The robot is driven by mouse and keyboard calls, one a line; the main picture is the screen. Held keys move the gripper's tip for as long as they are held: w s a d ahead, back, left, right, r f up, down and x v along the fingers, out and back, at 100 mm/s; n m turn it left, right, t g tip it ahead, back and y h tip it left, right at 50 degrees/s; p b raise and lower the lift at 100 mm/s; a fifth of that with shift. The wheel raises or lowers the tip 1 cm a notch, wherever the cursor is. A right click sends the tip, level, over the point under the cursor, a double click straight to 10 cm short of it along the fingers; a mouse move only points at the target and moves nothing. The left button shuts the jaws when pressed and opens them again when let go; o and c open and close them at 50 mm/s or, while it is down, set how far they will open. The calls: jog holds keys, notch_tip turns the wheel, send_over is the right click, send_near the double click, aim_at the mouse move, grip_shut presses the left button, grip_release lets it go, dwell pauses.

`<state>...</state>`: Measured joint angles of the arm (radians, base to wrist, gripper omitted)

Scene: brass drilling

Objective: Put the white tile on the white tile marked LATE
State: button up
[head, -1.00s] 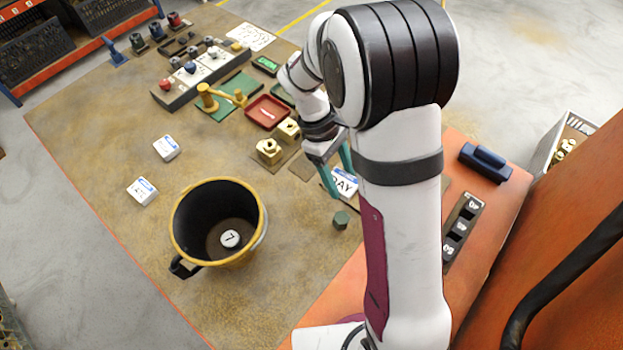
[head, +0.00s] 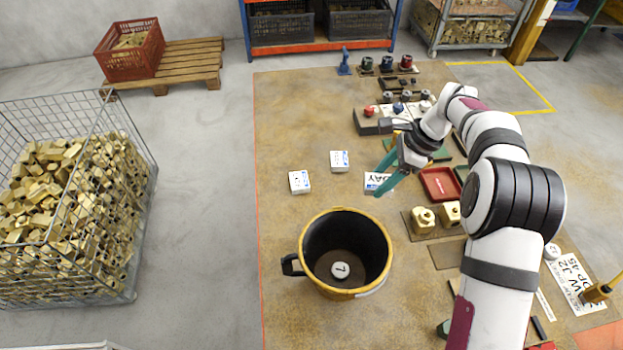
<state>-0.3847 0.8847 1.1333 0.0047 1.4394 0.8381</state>
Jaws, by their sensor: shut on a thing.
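My gripper (head: 383,174) is shut on a white tile (head: 375,182) with dark lettering that seems to read DAY and a blue strip. The teal fingers stand on either side of it. Its height above the table is hard to judge. Two more white tiles with blue edges lie to its left: one farther back (head: 339,160) and one at the far left (head: 299,181). Their lettering is too small to read, so I cannot tell which is marked LATE. The held tile is apart from both in the picture.
A black bucket (head: 317,240) with a yellow rim stands in front of the tiles, a white disc marked 7 (head: 341,270) inside. Brass blocks (head: 423,218) and a red tray (head: 440,184) lie to the right. The table's left part is clear.

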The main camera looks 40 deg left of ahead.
jog(key=a+r+m+t, duration=0.2)
jog(key=a+m, duration=0.4)
jog(key=a, duration=0.3)
send_over(296, 178)
jog(key=d, duration=0.2)
notch_tip(296, 178, down, 7)
jog(key=shift+a+f, duration=0.1)
jog(key=shift+f, duration=0.05)
notch_tip(296, 178, down, 4)
jog(key=o, duration=1.4)
jog(key=shift+f, duration=0.1)
jog(key=shift+c, duration=0.2)
